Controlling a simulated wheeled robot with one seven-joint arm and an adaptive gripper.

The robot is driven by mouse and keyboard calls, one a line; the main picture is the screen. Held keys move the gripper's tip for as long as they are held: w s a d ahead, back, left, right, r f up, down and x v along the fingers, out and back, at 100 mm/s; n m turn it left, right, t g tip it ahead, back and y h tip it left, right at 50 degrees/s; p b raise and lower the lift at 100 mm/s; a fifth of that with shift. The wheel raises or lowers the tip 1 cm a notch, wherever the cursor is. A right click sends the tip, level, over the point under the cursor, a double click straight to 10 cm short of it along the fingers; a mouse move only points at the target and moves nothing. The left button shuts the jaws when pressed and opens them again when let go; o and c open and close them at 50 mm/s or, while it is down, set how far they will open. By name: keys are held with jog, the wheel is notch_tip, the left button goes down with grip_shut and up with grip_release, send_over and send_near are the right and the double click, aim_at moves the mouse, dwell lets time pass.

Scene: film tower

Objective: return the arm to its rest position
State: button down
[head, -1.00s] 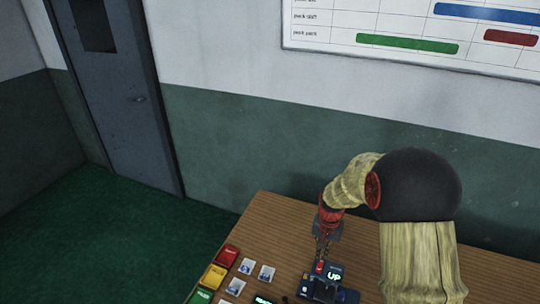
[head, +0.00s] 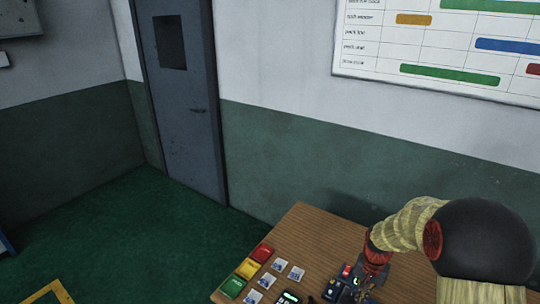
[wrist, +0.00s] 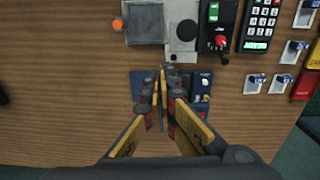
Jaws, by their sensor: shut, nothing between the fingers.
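My gripper (wrist: 163,72) is shut and empty in the wrist view, its fingertips close together. It hangs above a dark blue device (wrist: 203,82) on the wooden desk, and its fingers hide part of that device. I cannot tell whether the tips touch it. In the head view my arm bends down over the desk (head: 310,232) at the lower right. The gripper end is small and partly hidden there.
A keypad (wrist: 262,22) with a green display and a black box with a red knob (wrist: 221,42) lie beyond the gripper. Several small cards (head: 280,265) and red, yellow and green blocks (head: 247,269) sit at the desk's left edge. Green floor (head: 130,235) is open on the left.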

jog(key=s+a+r+n+t+b, duration=0.2)
jog(key=s+a+r, duration=0.3)
jog(key=s+r, duration=0.6)
jog(key=s+a+r+n+t+b, duration=0.3)
jog(key=s+a+r+n, duration=0.1)
jog(key=s+r, duration=0.7)
jog(key=shift+s+a+r+t, duration=0.3)
jog(key=shift+a+r, duration=0.2)
jog(key=shift+a, duration=0.35)
jog(key=shift+w+r, duration=0.1)
